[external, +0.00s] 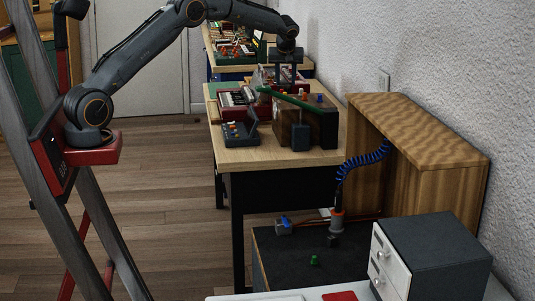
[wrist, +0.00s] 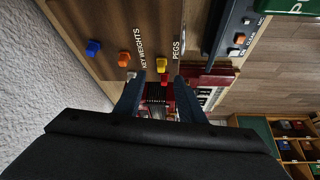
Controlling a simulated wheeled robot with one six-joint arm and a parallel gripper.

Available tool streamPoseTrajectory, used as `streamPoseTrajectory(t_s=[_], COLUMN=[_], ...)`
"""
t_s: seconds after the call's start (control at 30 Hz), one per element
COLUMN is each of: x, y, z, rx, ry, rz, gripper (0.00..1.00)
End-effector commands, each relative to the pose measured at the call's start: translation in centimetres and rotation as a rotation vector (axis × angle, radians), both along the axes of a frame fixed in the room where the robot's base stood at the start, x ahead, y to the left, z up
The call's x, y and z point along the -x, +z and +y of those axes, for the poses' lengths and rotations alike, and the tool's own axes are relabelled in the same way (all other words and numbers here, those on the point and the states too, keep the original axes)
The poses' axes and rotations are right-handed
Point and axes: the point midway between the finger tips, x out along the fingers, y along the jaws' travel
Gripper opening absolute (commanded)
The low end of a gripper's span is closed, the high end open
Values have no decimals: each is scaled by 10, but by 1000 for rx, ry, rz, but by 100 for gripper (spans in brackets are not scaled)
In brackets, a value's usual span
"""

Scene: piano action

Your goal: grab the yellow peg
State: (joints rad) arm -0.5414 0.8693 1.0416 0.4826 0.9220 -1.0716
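The yellow peg (wrist: 161,64) stands in a brown wooden panel beside the printed word PEGS in the wrist view. A red peg (wrist: 165,78) is right beside it. My gripper (wrist: 161,82) is open, with one dark finger on each side of the view. The yellow peg appears between and just beyond the fingertips, with nothing held. In the external view my gripper (external: 286,76) points down above the back of the wooden box (external: 322,128). The yellow peg is too small to make out surely there.
A blue peg (wrist: 93,47) and an orange peg (wrist: 124,58) stand near the KEY WEIGHTS label. In the external view a green bar (external: 298,101) crosses the box. The wall (external: 350,45) is close on the right.

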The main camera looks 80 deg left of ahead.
Motion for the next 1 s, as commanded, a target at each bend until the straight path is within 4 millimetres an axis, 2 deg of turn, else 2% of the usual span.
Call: streamPoseTrajectory(t_s=[0.5, 0.83, 0.87, 1.0], x=[-3, -4, -4, -4], y=[-49, -55, -55, -55], z=[29, 32, 32, 32], rx=[2, 1, 1, 1], ry=[-3, -4, -4, -4], rz=[2, 0, 0, 0], gripper=[36, 36, 34, 11])
